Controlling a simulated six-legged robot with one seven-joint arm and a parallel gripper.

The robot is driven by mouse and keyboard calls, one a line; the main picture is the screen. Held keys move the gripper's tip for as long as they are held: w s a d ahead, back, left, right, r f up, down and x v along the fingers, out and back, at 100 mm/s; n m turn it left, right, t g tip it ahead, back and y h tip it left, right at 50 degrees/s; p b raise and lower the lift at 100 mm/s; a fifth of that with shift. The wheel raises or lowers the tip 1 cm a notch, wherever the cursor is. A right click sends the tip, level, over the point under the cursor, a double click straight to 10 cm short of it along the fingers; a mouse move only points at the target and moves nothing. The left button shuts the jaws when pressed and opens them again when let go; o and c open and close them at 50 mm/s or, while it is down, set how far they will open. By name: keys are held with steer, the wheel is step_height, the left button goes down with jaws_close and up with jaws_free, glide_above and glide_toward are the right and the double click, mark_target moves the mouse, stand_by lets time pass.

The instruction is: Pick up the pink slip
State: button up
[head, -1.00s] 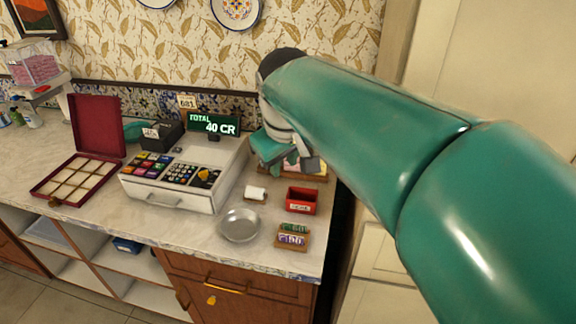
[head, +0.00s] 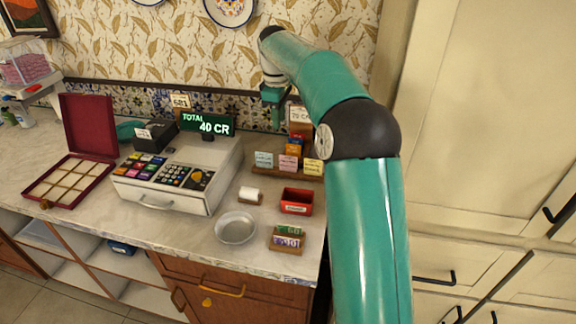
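The pink slip (head: 288,163) stands in the wooden rack (head: 270,172) at the back right of the counter. A pale blue slip (head: 264,159) is on its left and a yellow slip (head: 313,166) on its right. My gripper (head: 275,118) is raised above and behind the rack, near the tiled wall, apart from the pink slip. Its fingers are small and partly merged with the background, so I cannot tell whether they are open or shut.
A cash register (head: 180,175) reading "TOTAL 40 CR" stands left of the rack. A red box (head: 297,201), a metal dish (head: 236,228), a white roll (head: 249,194) and a card holder (head: 287,240) are in front. A maroon case (head: 88,125) lies open at left.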

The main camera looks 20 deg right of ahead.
steer(key=n, duration=0.1)
glide_toward(288, 158)
steer(key=shift+g+y, duration=0.3)
steer(key=f, duration=1)
steer(key=shift+w+d+f, duration=0.1)
steer(key=shift+w+d, duration=0.2)
jaws_close()
